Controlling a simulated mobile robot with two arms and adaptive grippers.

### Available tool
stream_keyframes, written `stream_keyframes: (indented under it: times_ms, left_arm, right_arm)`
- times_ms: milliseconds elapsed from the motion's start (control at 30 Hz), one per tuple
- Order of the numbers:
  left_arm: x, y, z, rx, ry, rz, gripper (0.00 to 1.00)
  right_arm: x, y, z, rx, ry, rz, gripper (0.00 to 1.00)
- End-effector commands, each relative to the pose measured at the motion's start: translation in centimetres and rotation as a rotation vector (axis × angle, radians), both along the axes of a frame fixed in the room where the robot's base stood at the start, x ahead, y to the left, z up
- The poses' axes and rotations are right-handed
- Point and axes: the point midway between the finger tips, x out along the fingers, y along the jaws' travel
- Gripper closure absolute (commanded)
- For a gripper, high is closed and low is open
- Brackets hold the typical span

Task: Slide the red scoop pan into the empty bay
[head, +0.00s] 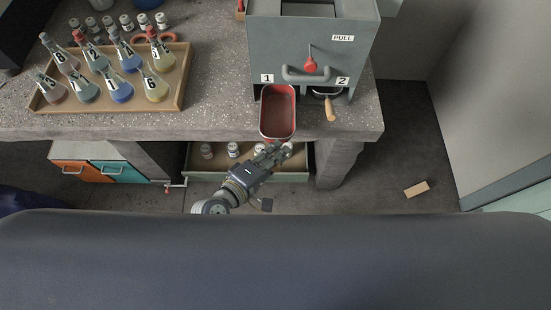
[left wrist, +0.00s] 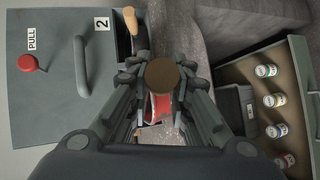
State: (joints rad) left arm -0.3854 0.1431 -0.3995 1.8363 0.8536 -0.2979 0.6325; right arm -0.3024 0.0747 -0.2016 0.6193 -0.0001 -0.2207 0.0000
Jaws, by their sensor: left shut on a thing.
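The red scoop pan (head: 278,112) lies at the bench's front edge, its far end at the mouth of bay 1 under the grey machine (head: 305,45). How far it reaches inside is hidden. My left gripper (head: 274,152) is at the pan's near end, shut on its handle. In the left wrist view the round brown handle end (left wrist: 162,74) sits between the fingers (left wrist: 162,92), with a strip of red pan (left wrist: 160,107) behind. Bay 2 holds another pan with a wooden handle (head: 330,108). My right gripper is not in view.
A wooden tray of labelled flasks (head: 180,100) stands left on the bench (head: 220,118). A drawer with small jars (head: 196,168) is open below the bench edge, under my left arm. A lever with a red knob (head: 310,66) is on the machine front.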

Motion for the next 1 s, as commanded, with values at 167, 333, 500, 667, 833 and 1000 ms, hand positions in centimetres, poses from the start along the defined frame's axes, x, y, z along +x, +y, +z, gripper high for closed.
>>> stream_keyframes:
  times_ms: [167, 333, 500, 667, 833, 1000]
  left_arm:
    - [1.2, 0.0, 0.1, -0.001, -0.003, 0.001, 1.00]
    - [2.3, 0.0, 0.0, 0.000, -0.005, 0.001, 1.00]
    - [3.2, -0.1, 0.0, -0.001, -0.003, 0.001, 1.00]
    - [4.2, -0.1, -0.1, 0.000, -0.004, 0.000, 1.00]
    - [5.2, -0.1, -0.1, -0.001, -0.003, 0.001, 1.00]
    - [6.3, -0.1, -0.1, -0.001, -0.004, 0.002, 1.00]
  right_arm:
    - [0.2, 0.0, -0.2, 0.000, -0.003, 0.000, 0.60]
    - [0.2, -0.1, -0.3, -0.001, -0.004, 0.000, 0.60]
    - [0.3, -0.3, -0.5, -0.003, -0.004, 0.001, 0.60]
    - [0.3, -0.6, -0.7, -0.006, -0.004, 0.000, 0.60]
    - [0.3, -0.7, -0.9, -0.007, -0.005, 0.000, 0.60]
    - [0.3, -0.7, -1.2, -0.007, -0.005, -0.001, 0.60]
